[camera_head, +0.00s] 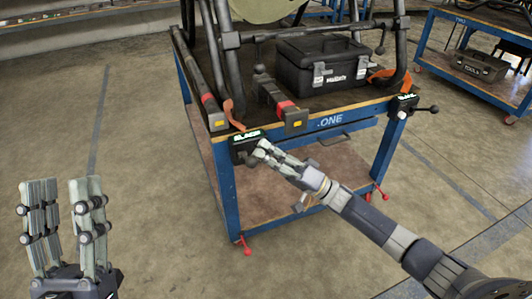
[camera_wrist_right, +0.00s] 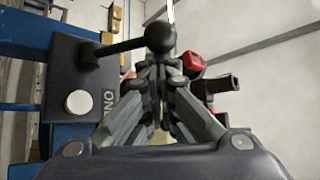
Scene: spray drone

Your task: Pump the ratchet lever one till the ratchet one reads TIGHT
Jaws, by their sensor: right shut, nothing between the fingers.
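A dark ratchet box (camera_head: 244,146) sits at the left front corner of the blue-framed table marked ONE (camera_head: 345,117). Its small green display is blurred and seems to read SLACK. In the right wrist view the ratchet box (camera_wrist_right: 72,75) shows a round white button and a black lever with a ball knob (camera_wrist_right: 160,37). My right gripper (camera_wrist_right: 158,72) is shut with nothing between its fingers. Its fingertips are close by the knob; whether they touch it I cannot tell. My left gripper (camera_head: 65,205) is open and empty at the lower left, away from the table.
A second ratchet box (camera_head: 403,104) with a lever is at the table's right front corner. Orange straps, a black toolbox (camera_head: 322,66) and a dark tubular frame are on the tabletop. Another blue table (camera_head: 480,60) stands at the right. The floor on the left is clear.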

